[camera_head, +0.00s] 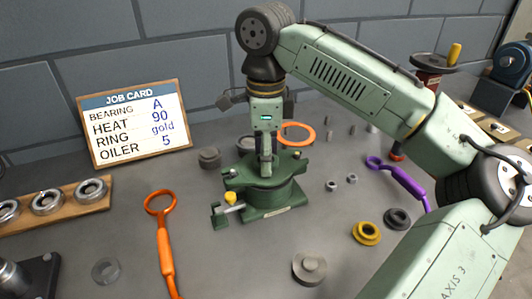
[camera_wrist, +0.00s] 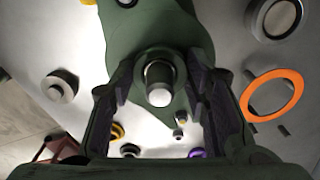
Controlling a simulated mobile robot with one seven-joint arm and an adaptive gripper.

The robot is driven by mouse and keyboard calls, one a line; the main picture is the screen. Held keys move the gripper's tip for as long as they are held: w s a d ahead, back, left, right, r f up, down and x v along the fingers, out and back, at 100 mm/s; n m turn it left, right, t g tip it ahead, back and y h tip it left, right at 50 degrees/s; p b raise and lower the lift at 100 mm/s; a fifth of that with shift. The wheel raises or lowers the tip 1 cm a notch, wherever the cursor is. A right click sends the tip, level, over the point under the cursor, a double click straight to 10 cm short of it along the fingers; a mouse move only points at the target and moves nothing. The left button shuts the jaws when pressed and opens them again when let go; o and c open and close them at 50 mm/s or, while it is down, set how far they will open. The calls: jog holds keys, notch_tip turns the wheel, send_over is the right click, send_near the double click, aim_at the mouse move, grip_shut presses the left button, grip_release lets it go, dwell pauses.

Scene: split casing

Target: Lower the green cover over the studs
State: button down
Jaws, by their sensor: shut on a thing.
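The green cover (camera_head: 264,175) is the upper part of the green casing in the middle of the bench, with ears at its sides. It lies over the round green lower casing (camera_head: 268,205); I cannot tell whether a gap is left between them. My gripper (camera_head: 265,157) points straight down above the cover and is shut on its upright post. In the wrist view the pale metal post end (camera_wrist: 159,86) shows between the two dark fingers, with the green cover (camera_wrist: 150,32) behind. The studs under the cover cannot be made out.
A yellow-topped oiler (camera_head: 231,198) sticks out at the casing's front left. An orange ring (camera_head: 297,134) lies behind right. An orange tool (camera_head: 164,240), a purple tool (camera_head: 400,178) and a yellow ring (camera_head: 366,233) lie around. A job card (camera_head: 133,122) stands at the back.

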dwell(0.4)
jog(key=c, duration=0.8)
grip_release()
jog(key=shift+f, duration=0.1)
notch_tip(320, 180, up, 6)
jog(key=p, duration=0.5)
jog(key=shift+f, duration=0.25)
jog(key=shift+r, duration=2.45)
